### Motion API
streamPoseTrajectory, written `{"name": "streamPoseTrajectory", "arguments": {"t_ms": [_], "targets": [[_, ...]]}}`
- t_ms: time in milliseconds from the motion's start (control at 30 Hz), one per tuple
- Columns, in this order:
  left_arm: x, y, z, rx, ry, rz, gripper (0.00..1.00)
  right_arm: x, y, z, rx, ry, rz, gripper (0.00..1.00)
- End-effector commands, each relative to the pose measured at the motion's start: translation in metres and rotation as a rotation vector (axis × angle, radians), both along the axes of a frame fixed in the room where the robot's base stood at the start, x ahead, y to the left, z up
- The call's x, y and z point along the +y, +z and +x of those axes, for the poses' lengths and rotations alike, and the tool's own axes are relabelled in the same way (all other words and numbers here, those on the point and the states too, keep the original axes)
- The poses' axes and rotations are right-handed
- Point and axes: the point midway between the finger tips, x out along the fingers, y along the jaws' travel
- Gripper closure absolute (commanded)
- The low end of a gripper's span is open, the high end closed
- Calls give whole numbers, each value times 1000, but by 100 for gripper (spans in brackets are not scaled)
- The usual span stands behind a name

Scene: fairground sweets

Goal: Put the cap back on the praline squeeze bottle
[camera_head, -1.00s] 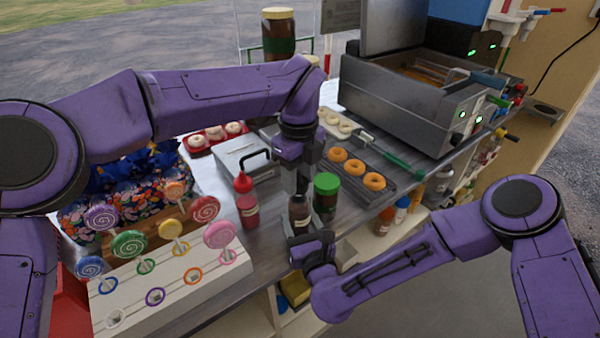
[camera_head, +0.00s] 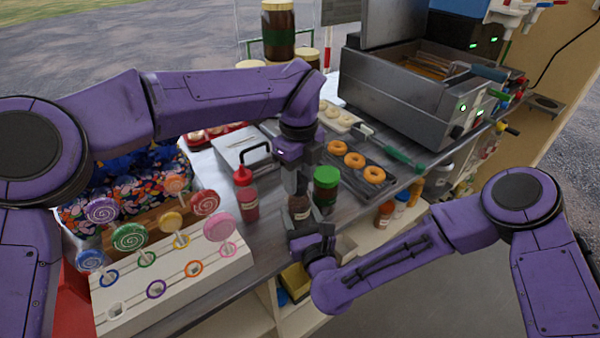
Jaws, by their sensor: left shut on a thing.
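The praline squeeze bottle (camera_head: 299,209), dark brown with a pale label, stands upright near the front edge of the metal counter. My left gripper (camera_head: 297,186) points down directly over its top and is shut on the cap, which its fingers hide. I cannot tell whether the cap touches the bottle's neck. My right gripper (camera_head: 309,232) is at the bottle's lower front, from the front right. Its fingers overlap the bottle in the picture, and whether they grip it is unclear.
A red squeeze bottle (camera_head: 246,196) stands left of the bottle and a green-lidded jar (camera_head: 326,187) close at its right. A lollipop stand (camera_head: 170,290) fills the front left. Behind are a metal box (camera_head: 238,155), a doughnut tray (camera_head: 368,181) and a fryer (camera_head: 400,98).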

Motion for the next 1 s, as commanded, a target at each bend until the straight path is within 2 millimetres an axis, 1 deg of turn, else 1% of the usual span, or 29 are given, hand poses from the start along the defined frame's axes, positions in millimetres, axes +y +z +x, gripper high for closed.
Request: {"name": "streamPoseTrajectory", "arguments": {"t_ms": [367,467,567,667,700,767,800,967,1000], "targets": [[0,-6,0,0,-5,0,85,-1,-1,0,3,-2,-2,95],[0,-6,0,0,-96,-2,85,-1,-2,0,3,-2,-2,95],[0,-7,0,2,-329,-4,85,-1,-2,0,3,-2,-2,95],[1,-7,0,2,-646,-4,85,-1,-2,0,3,-2,-2,95],[1,-7,0,1,-776,-4,85,-1,-2,0,3,-2,-2,95],[1,-7,0,1,-968,-3,85,-1,-2,0,3,-2,-2,95],[2,-7,0,0,-1096,-2,85,-1,-2,0,3,-2,-2,95],[3,-7,1,-1,-1604,-1,85,-1,-2,0,4,-2,-1,95],[3,-7,1,-1,-1731,-1,85,-1,-2,0,4,-2,-1,95]]}}
